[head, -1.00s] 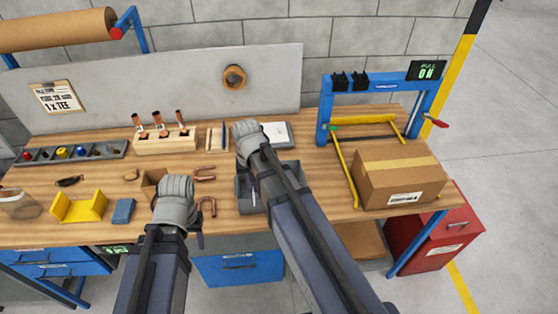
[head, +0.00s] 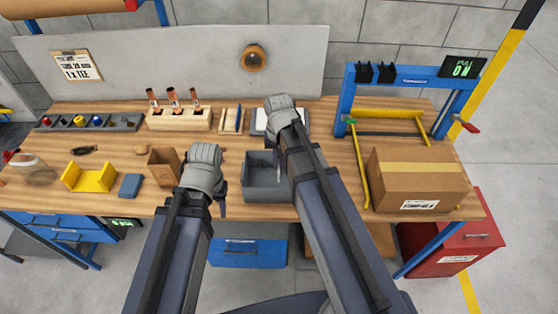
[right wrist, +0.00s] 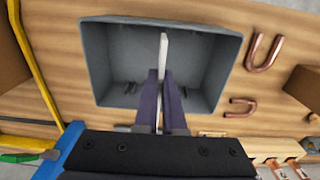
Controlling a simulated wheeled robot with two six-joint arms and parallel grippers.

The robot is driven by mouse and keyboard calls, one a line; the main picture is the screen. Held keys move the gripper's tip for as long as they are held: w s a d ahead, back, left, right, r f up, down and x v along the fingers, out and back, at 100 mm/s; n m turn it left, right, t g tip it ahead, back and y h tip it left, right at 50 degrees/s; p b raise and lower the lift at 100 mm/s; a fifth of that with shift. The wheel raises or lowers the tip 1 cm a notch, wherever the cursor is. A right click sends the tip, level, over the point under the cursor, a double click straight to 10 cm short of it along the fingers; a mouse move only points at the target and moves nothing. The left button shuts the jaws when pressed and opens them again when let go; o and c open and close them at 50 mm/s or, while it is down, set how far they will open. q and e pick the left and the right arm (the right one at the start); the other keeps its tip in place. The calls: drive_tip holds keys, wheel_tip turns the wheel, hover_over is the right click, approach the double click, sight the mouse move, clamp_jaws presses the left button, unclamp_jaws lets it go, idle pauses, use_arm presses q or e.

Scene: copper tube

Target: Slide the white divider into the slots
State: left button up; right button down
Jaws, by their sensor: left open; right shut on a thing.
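The white divider (right wrist: 163,52) is a thin plate held between the fingers of my right gripper (right wrist: 161,80). In the right wrist view it shows edge-on, over or inside the open grey bin (right wrist: 122,68); its lower edge is hidden, so I cannot tell whether it touches the bin. Small dark marks show in the bin; I cannot tell if they are slots. In the head view the bin (head: 262,192) sits near the bench front and my right gripper (head: 278,165) reaches over it. My left gripper (head: 222,208) is open, left of the bin.
Copper U-bends (right wrist: 266,52) lie beside the bin. A cardboard carton (head: 415,180) and a blue frame (head: 345,100) stand to the right. A small brown box (head: 162,168), yellow cradle (head: 88,178) and blue block (head: 131,186) are to the left.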

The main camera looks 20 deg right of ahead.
drive_tip(key=shift+f+b, duration=2.5)
drive_tip(key=shift+f, duration=0.15)
drive_tip(key=shift+f+b, duration=3)
drive_tip(key=c, duration=1.5)
unclamp_jaws()
drive_tip(key=o, duration=0.6)
drive_tip(key=shift+c, duration=0.2)
drive_tip(key=shift+r, duration=0.15)
wheel_tip(320, 180, up, 8)
drive_tip(key=p, duration=0.7)
drive_tip(key=shift+f+p, duration=0.25)
drive_tip(key=shift+p, duration=0.15)
